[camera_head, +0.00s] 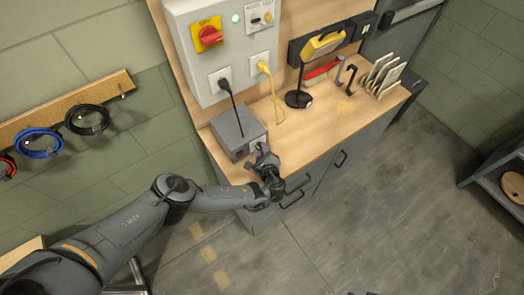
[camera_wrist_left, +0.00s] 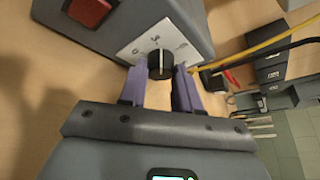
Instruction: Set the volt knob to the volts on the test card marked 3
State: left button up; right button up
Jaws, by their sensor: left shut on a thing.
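The grey supply box (camera_head: 238,130) stands on the bench near its left front corner. In the left wrist view its white dial face (camera_wrist_left: 150,45) carries a black knob (camera_wrist_left: 160,64) with a pale pointer line. My left gripper (camera_head: 262,151) is at the box's front, its purple fingers (camera_wrist_left: 162,78) shut on the knob from both sides. The line lies roughly along the upright of the wrist picture; the scale figures are too small to read. In the head view the gripper hides the knob. No marking 3 can be read on any card. My right gripper is not in view.
A red switch (camera_wrist_left: 90,12) sits beside the dial face. A wall panel (camera_head: 225,45) with a red rotary switch hangs above the box. A lamp (camera_head: 300,98), red-handled tool (camera_head: 322,70) and rack of upright plates (camera_head: 380,76) stand further right. The bench's front middle is clear.

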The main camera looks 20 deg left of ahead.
pick_arm(q)
jog(key=shift+r+m+g+p, duration=0.2)
jog(key=shift+m+g+p, duration=0.35)
jog(key=shift+p, duration=0.2)
jog(key=shift+w+d+m+g+p, duration=0.1)
jog(key=shift+m+g+p, duration=0.2)
jog(key=shift+m, duration=0.25)
jog(key=shift+m+g, duration=0.35)
jog(key=shift+m, duration=0.05)
jog(key=shift+w+f+m+g+y, duration=0.1)
jog(key=shift+m+g+y, duration=0.3)
jog(key=shift+m+g, duration=0.25)
jog(key=shift+m, duration=0.25)
jog(key=o, duration=1)
jog(key=shift+o, duration=0.2)
jog(key=shift+d, duration=0.1)
